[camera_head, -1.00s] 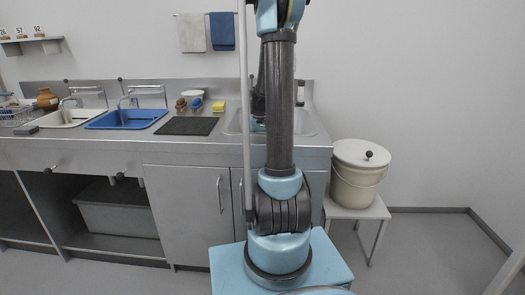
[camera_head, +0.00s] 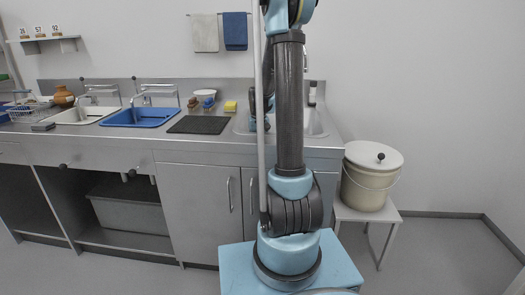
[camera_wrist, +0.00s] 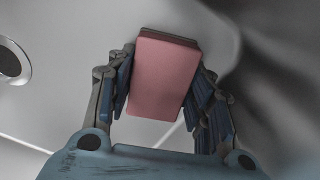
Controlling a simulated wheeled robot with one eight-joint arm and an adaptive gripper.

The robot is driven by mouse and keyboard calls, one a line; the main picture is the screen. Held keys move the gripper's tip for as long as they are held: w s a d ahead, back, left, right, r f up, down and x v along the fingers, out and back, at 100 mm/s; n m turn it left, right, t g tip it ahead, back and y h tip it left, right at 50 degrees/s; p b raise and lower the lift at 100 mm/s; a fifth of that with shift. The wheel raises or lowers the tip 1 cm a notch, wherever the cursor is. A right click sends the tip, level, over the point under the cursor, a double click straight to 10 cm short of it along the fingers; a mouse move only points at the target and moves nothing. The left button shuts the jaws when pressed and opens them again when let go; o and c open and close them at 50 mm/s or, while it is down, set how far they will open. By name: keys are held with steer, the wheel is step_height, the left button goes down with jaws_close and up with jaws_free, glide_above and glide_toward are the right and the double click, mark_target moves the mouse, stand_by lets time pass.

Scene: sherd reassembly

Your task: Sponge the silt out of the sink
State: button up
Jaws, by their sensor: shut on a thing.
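My gripper (camera_wrist: 163,85) is shut on a pink sponge (camera_wrist: 163,78) with a darker layer along its far edge. The wrist view shows its fingers on both sides of the sponge, over the pale sink (camera_wrist: 60,95). A dark round drain (camera_wrist: 12,62) shows at the left of that view. I cannot clearly make out silt, nor tell whether the sponge touches the bottom. In the head view the steel sink (camera_head: 318,124) is at the right end of the counter, mostly hidden behind my arm.
Left of the sink are a black mat (camera_head: 199,125), a yellow sponge (camera_head: 230,106), brushes (camera_head: 207,103), a white bowl (camera_head: 205,94), a blue basin (camera_head: 139,117) and a cream basin (camera_head: 87,114). A lidded bucket (camera_head: 368,178) stands on a stool at the right.

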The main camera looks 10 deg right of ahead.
steer(key=shift+w+a, duration=0.2)
steer(key=shift+a, duration=0.3)
steer(key=shift+w+a, duration=0.15)
steer(key=shift+a, duration=0.35)
steer(key=shift+w+d, duration=0.25)
steer(key=shift+w, duration=0.4)
steer(key=shift+w+d, duration=0.2)
steer(key=shift+w, duration=0.45)
steer(key=shift+s+d+f, duration=0.1)
steer(key=shift+s+d, duration=0.35)
steer(key=shift+d, duration=0.85)
steer(key=shift+s+d+r, duration=0.1)
steer(key=shift+s+d, duration=0.3)
steer(key=shift+d, duration=0.9)
steer(key=shift+s+d+f, duration=0.1)
steer(key=shift+s+d, duration=0.35)
steer(key=shift+d, duration=0.85)
steer(key=shift+s+d, duration=0.3)
steer(key=shift+d, duration=0.6)
steer(key=shift+s+d, duration=0.25)
steer(key=shift+d, duration=0.6)
steer(key=shift+a, duration=0.1)
steer(key=shift+w+a, duration=0.6)
steer(key=shift+a, duration=1.25)
steer(key=shift+w+a, duration=0.65)
steer(key=shift+a, duration=1.25)
steer(key=shift+w+a, duration=0.6)
steer(key=shift+a, duration=1.25)
steer(key=shift+r, duration=3)
